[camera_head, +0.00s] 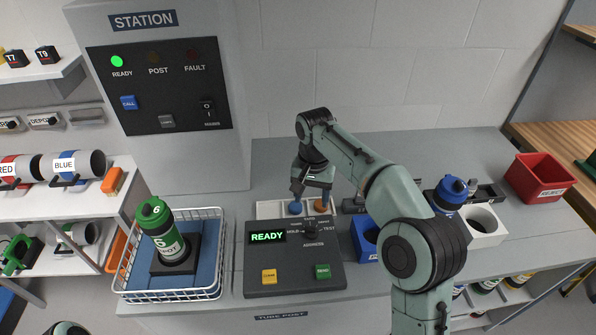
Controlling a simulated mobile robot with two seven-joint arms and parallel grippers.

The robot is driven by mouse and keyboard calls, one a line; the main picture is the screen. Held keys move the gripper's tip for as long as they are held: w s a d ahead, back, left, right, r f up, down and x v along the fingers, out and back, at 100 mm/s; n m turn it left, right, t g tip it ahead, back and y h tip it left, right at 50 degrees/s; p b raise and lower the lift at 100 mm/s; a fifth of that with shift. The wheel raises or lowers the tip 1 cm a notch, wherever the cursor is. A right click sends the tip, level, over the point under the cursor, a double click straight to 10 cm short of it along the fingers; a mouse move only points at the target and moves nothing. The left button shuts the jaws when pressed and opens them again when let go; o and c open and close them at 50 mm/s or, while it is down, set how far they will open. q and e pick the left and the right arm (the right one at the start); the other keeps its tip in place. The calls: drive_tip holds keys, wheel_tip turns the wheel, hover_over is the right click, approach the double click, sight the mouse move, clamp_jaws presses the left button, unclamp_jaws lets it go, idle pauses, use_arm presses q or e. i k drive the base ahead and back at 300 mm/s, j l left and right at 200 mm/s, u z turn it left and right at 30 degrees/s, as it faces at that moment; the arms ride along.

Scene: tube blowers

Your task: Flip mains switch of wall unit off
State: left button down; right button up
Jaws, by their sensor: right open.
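The wall unit (160,28) is a grey cabinet marked STATION at the upper left, with a dark panel (160,75). Its mains switch (207,106) is a small black rocker at the panel's lower right, above the label MAINS. The rocker's tilt is too small to tell. The READY lamp (117,62) is lit green; the POST and FAULT lamps look dark. My right gripper (312,194) is open, pointing down over a white tray (268,209) behind the control box, well to the right of and below the switch. My left gripper is not in view.
The control box (257,284) shows READY. A wire basket (170,295) with a green-capped bottle (160,226) stands below the wall unit. Blue and orange pieces sit by my right gripper. A red reject bin (540,178) is at the far right.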

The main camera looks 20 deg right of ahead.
sight(207, 107)
drive_tip(key=k, duration=1)
